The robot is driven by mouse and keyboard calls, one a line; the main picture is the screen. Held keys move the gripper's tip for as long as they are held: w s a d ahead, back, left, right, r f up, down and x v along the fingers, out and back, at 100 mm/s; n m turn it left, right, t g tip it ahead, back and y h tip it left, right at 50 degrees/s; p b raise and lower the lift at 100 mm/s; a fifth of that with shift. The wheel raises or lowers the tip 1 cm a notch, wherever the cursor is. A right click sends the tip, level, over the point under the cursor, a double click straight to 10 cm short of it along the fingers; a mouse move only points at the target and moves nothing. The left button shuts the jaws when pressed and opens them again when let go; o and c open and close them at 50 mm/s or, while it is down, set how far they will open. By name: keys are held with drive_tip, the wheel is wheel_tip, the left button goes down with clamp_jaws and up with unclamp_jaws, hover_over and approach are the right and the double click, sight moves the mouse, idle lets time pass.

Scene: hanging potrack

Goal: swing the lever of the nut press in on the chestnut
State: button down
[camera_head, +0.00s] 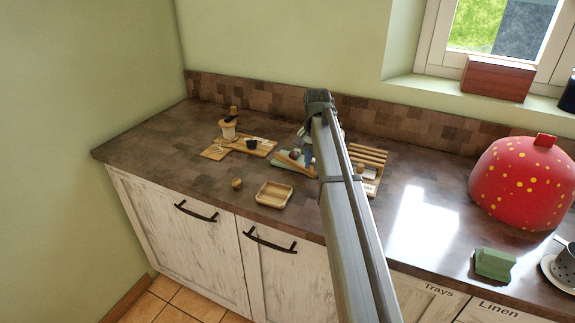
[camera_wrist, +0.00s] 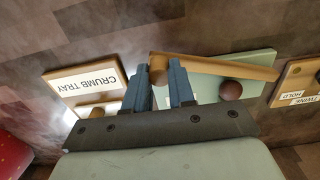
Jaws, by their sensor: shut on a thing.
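The nut press has a pale green base (camera_wrist: 205,88) with a wooden lever (camera_wrist: 215,66) lying across it in the wrist view. The round brown chestnut (camera_wrist: 231,90) sits on the base right beside the lever; I cannot tell if they touch. My gripper (camera_wrist: 160,72) is shut on the lever's left end, one blue-grey finger on each side. In the head view my arm hides most of the gripper and part of the press; the green base (camera_head: 283,155), lever (camera_head: 291,164) and chestnut (camera_head: 295,153) show left of it.
A board labelled CRUMB TRAY (camera_wrist: 85,80) lies left of the press in the wrist view, a TWINE HOLD board (camera_wrist: 296,88) right. In the head view, a wooden tray (camera_head: 274,195) and small round thing (camera_head: 237,183) lie in front; a red dotted cover (camera_head: 520,182) stands right.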

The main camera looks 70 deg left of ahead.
drive_tip(key=shift+w+a, duration=0.1)
drive_tip(key=shift+a, duration=0.05)
drive_tip(key=shift+w+a+n, duration=0.45)
drive_tip(key=shift+w+n, duration=0.25)
drive_tip(key=shift+w, duration=0.05)
drive_tip(key=shift+w+a+n, duration=0.6)
drive_tip(key=shift+w+n, duration=0.1)
drive_tip(key=shift+w, duration=0.05)
drive_tip(key=shift+w+a+n, duration=0.4)
drive_tip(key=shift+a, duration=0.1)
idle(0.3)
